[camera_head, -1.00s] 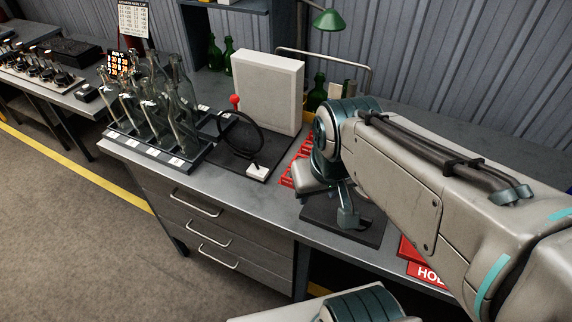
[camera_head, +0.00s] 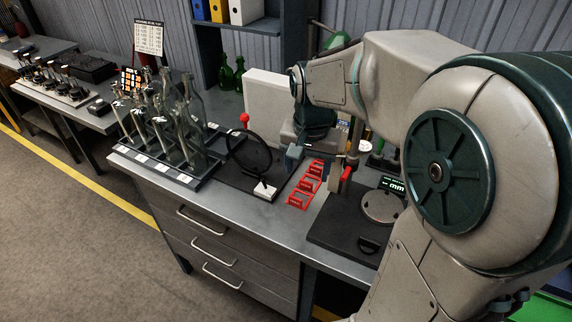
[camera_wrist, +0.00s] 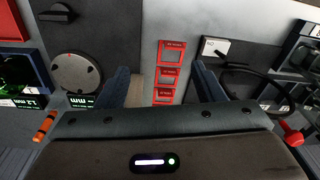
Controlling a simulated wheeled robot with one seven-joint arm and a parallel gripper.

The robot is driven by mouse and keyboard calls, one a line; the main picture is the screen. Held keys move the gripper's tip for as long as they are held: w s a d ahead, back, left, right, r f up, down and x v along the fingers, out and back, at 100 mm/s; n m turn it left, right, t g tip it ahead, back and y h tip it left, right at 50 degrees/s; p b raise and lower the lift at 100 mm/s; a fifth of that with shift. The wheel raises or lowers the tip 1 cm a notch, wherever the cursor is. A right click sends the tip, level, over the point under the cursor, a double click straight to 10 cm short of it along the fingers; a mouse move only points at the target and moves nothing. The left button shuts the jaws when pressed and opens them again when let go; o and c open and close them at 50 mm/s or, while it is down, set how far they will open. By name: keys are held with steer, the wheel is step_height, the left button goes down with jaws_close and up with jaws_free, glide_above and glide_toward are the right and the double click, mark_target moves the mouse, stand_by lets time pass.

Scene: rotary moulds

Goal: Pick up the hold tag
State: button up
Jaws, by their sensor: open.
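Several red hold tags, each a red frame with a pale window, lie in a row on the grey bench (camera_head: 262,212). In the head view the tag row (camera_head: 305,188) lies right of the black stand with the dark ring. In the wrist view the tags (camera_wrist: 166,73) show between the two blue fingers, their small print too fine to read. My gripper (camera_head: 318,163) is open and empty, pointing down above the tags. It also shows in the wrist view (camera_wrist: 163,88). I cannot tell its exact height above them.
The dark ring stand (camera_head: 246,151) with a red knob is close on the left. A gauge with a round dial plate (camera_head: 383,206) is close on the right. A rack of glass bottles (camera_head: 160,172) stands further left. The front strip of bench is clear.

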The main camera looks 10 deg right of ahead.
steer(key=m+g, duration=0.1)
steer(key=m, duration=0.1)
glide_above(298, 205)
step_height(298, 205, down, 3)
steer(key=f, duration=0.8)
steer(key=shift+w+d, duration=0.1)
steer(key=shift+w, duration=0.3)
steer(key=shift+w+a+f+p, duration=0.1)
steer(key=shift+f+p, duration=0.15)
steer(key=shift+f, duration=0.7)
steer(key=shift+s+a+f+p, duration=0.1)
steer(key=shift+f+p, duration=0.2)
steer(key=shift+f, duration=0.6)
steer(key=shift+w+a+f+p, duration=0.1)
steer(key=shift+f+p, duration=0.15)
steer(key=shift+f, duration=0.7)
steer(key=c, duration=1.1)
